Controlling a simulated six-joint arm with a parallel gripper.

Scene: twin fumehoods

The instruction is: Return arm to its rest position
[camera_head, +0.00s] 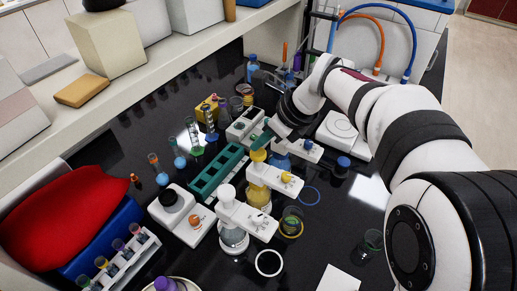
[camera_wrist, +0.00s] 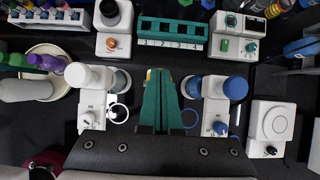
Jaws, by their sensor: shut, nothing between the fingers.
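My gripper (camera_head: 263,139) reaches in from the right in the head view, over the middle of the black bench. Its teal fingers also show in the wrist view (camera_wrist: 160,90), pointing away from the camera. They are together, with nothing held. A yellow-topped bottle unit (camera_head: 258,176) stands just below the fingertips in the head view. In the wrist view the fingers mostly hide it; only a bit of yellow shows beside them. I cannot tell how large the gap is between fingers and bottle.
Close around are a white-topped bottle unit (camera_head: 234,238), a blue-topped bottle unit (camera_wrist: 235,88), a teal numbered rack (camera_head: 205,187) and white hotplates (camera_head: 338,127). A tube rack (camera_head: 117,263), a blue box (camera_head: 112,232) under a red bag (camera_head: 62,215), and a shelf (camera_head: 150,70) line the left.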

